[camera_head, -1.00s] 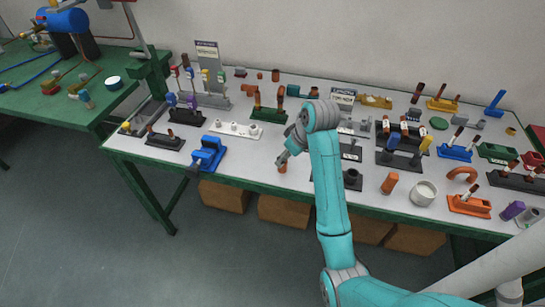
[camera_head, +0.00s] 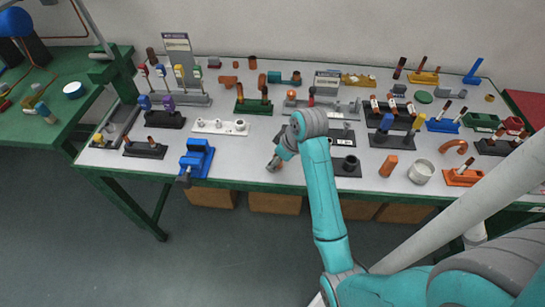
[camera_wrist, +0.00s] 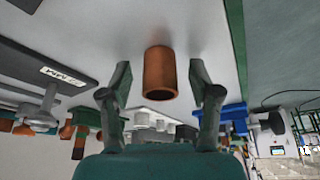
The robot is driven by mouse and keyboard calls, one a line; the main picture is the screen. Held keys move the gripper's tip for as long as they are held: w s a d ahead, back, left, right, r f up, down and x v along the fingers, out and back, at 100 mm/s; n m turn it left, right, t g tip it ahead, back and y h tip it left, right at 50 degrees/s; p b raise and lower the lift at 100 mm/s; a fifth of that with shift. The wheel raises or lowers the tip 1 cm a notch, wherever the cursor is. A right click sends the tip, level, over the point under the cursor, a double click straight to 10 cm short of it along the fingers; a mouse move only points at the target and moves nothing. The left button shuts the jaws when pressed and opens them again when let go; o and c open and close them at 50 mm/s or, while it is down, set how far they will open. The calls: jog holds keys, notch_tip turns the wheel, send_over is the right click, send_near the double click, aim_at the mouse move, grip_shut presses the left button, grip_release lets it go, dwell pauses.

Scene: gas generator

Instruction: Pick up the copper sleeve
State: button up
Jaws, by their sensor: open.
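The copper sleeve (camera_wrist: 160,73) is a short orange-brown hollow cylinder, seen in the wrist view against the light tabletop. My gripper (camera_wrist: 159,80) is open, with one finger on each side of the sleeve and a visible gap on both sides. In the head view my gripper (camera_head: 273,165) is low over the front part of the table, right of the blue vise-like block. There the sleeve is hidden behind or beneath the gripper.
The blue block (camera_head: 197,158) stands left of my gripper, and a black base with a round socket (camera_head: 347,166) stands to its right. An orange cylinder (camera_head: 388,166) and a white cup (camera_head: 421,171) are farther right. The table's green front edge (camera_head: 240,182) is close.

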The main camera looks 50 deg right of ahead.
jog(key=c, duration=1.1)
jog(key=shift+o, duration=0.2)
